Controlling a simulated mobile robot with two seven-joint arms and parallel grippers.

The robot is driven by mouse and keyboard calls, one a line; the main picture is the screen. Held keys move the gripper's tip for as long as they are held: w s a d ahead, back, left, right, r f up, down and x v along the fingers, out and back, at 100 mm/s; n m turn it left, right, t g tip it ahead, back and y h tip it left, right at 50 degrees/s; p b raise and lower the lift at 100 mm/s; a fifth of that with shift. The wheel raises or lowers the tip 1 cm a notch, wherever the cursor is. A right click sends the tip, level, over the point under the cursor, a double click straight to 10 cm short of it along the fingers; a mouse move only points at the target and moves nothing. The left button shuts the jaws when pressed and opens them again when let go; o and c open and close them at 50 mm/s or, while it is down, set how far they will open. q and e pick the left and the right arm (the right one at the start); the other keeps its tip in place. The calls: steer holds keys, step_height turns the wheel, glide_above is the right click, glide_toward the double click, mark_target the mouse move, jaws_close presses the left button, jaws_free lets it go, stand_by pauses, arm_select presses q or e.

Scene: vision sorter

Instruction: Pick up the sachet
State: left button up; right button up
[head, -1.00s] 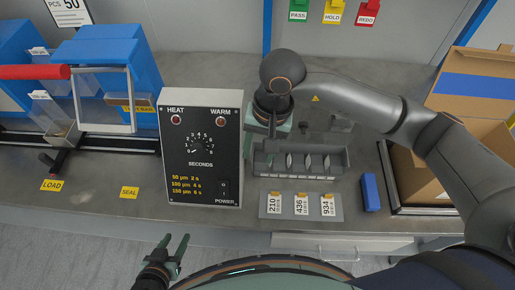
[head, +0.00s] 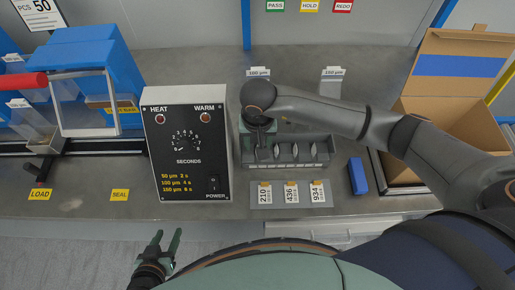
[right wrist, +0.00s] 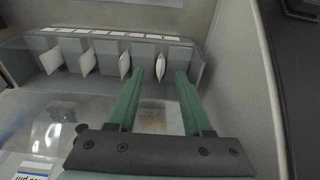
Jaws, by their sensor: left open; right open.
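Several small white sachets stand upright in the slots of a grey rack (head: 300,164), which also shows in the right wrist view (right wrist: 205,55). In the right wrist view my right gripper (right wrist: 160,76) is open and empty. Its two green fingers point at the rack, with the rightmost sachet (right wrist: 160,67) in line with the gap between them. I cannot tell whether the tips reach past it. My left gripper (head: 165,241) is open and empty in front of the bench.
The black timer box (head: 187,146) stands left of the rack. Number cards (head: 291,198) and a blue block (head: 357,176) lie in front and to the right. A cardboard box (head: 455,120) is at the right. A clear labelled holder (right wrist: 50,125) is close to my right gripper.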

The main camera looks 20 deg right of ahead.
steer(key=shift+w+f, duration=0.15)
steer(key=shift+f, duration=0.75)
steer(key=shift+c, duration=0.2)
jaws_close()
